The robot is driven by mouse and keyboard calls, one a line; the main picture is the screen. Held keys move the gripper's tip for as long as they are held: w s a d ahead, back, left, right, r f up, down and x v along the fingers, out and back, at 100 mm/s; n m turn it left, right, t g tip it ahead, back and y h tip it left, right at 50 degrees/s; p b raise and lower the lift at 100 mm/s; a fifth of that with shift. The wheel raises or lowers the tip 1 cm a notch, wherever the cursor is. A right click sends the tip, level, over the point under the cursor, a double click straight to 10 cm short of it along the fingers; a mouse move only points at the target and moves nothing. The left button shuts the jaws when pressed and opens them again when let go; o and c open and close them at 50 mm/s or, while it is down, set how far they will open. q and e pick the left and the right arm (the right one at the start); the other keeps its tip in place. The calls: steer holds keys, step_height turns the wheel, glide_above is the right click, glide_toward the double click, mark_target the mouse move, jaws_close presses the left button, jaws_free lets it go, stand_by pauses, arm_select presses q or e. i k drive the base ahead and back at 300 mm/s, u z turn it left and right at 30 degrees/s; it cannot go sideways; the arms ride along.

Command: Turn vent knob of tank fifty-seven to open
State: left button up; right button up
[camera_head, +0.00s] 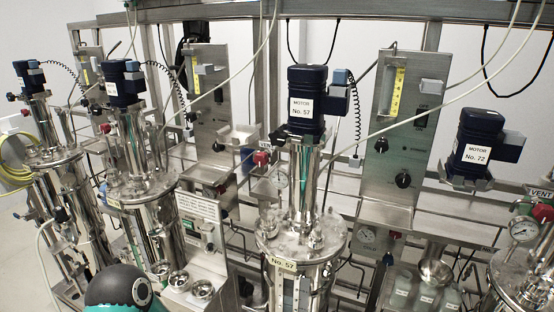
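Tank fifty-seven (300,245) stands upright in the middle, a shiny steel vessel with a yellow "No. 57" plate. Its dark blue motor (307,100), labelled "MOTOR No. 57", sits on top. A red knob (262,157) with a small VENT label (252,142) above it shows behind and left of this tank. Whether it is open or closed is too small to tell. Neither gripper is in view. A rounded black and teal part, probably of my own arm, shows at the lower left edge.
A steel panel (400,120) with black knobs stands behind, right of the motor. Motor 72 (478,145) is at right, near another red VENT knob (541,212). Two more tanks (140,190) stand at left. Hoses and cables (480,85) cross the space; free room is narrow.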

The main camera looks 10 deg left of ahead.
mark_target(261, 158)
steer(key=u, duration=2)
steer(key=i, duration=0.1)
steer(key=z, duration=3.35)
steer(key=k, duration=1)
steer(key=u, duration=1.95)
steer(key=i, duration=1)
steer(key=u, duration=0.1)
